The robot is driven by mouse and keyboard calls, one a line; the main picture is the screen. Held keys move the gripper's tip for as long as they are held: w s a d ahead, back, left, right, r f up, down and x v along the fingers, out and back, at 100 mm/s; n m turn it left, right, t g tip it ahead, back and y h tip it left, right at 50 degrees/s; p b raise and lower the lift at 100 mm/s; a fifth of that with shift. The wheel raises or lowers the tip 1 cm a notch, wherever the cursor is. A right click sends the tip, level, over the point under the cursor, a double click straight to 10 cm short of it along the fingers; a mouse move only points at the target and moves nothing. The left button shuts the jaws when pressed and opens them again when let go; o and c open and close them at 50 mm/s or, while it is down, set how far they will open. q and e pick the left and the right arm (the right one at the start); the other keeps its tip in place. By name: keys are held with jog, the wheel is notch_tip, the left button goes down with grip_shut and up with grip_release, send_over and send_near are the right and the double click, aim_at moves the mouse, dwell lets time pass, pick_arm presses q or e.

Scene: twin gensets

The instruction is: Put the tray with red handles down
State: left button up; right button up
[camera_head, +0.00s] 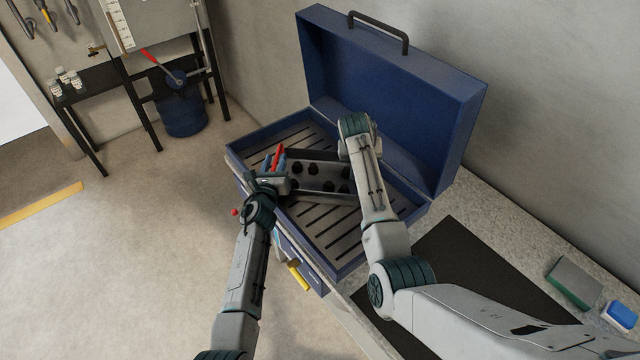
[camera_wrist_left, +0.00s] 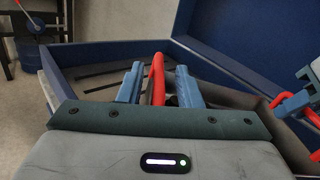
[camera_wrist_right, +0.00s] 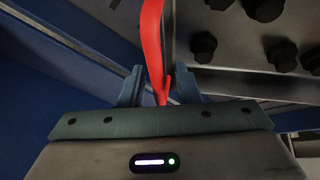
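The grey metal tray (camera_head: 318,186) holds several black knob-like pieces and lies at an angle inside the open blue toolbox (camera_head: 240,178), over its slotted floor. I cannot tell whether it touches the floor. My left gripper (camera_head: 275,165) is at the tray's left end. In the left wrist view a red handle (camera_wrist_left: 157,80) stands between its fingers (camera_wrist_left: 158,88), with gaps beside it. My right gripper is at the tray's right end; its fingers are hidden in the head view. In the right wrist view the other red handle (camera_wrist_right: 153,45) is between its parted fingers (camera_wrist_right: 158,88).
The toolbox's raised lid (camera_head: 400,90) stands behind the tray. A black mat (camera_head: 460,275), a green-and-grey block (camera_head: 574,282) and a blue-topped block (camera_head: 621,314) lie on the worktop at right. A blue bucket (camera_head: 183,115) stands on the floor at far left.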

pick_arm(q)
jog(key=shift+s+f, duration=0.15)
jog(key=shift+f, duration=0.2)
pick_arm(e)
jog(key=shift+w+d+r, duration=0.1)
jog(key=shift+r, duration=0.05)
